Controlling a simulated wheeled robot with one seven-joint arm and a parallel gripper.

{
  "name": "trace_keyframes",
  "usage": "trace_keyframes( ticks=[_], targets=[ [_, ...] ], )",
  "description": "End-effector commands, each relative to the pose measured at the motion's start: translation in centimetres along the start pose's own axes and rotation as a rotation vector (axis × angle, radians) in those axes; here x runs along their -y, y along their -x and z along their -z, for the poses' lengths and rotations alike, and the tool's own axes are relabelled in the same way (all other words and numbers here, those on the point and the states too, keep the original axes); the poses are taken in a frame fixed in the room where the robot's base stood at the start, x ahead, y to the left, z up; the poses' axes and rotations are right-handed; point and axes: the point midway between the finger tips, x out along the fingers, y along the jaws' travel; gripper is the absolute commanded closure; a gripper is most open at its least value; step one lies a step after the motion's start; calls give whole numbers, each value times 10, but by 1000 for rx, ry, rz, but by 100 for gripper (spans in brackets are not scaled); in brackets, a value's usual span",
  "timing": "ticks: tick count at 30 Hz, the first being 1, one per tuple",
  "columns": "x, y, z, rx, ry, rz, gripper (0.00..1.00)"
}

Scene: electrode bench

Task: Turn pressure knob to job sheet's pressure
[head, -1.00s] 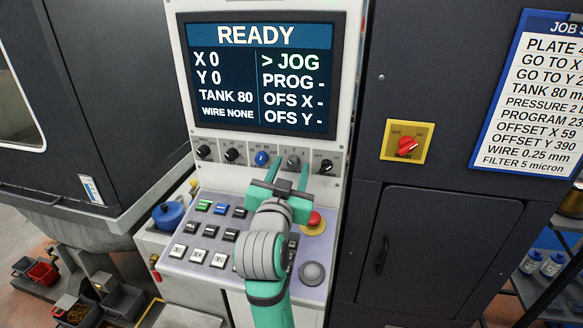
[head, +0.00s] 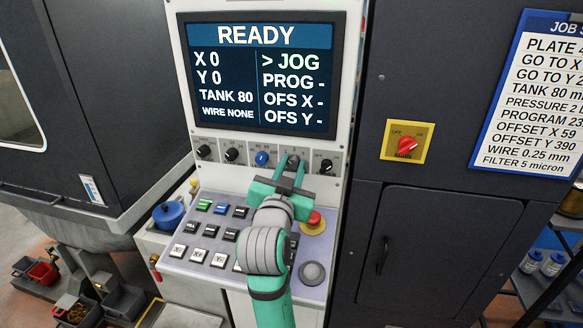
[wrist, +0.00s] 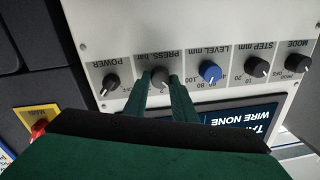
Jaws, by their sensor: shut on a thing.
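The pressure knob (wrist: 160,77) is a grey-black dial under the label "PRESS. bar" in the upside-down wrist view. My gripper (wrist: 159,84) is shut on it, one finger on each side. In the head view my gripper (head: 288,170) reaches up to the knob row, and the knob is largely hidden behind its fingers. I cannot tell where the knob's pointer stands.
The blue level knob (wrist: 209,72) and the black power knob (wrist: 111,82) flank the pressure knob closely. A red emergency button (head: 314,220) and several keys lie below on the sloped panel. The screen (head: 262,75) above reads READY.

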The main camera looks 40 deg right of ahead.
Motion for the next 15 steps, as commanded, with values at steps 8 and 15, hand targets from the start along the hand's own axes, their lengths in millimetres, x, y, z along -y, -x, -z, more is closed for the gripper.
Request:
trace_keyframes(
  ticks=[8,15],
  targets=[
    [2,1,-1,-7,-182,5,98],
    [1,1,-2,-16,-387,6,98]
  ],
)
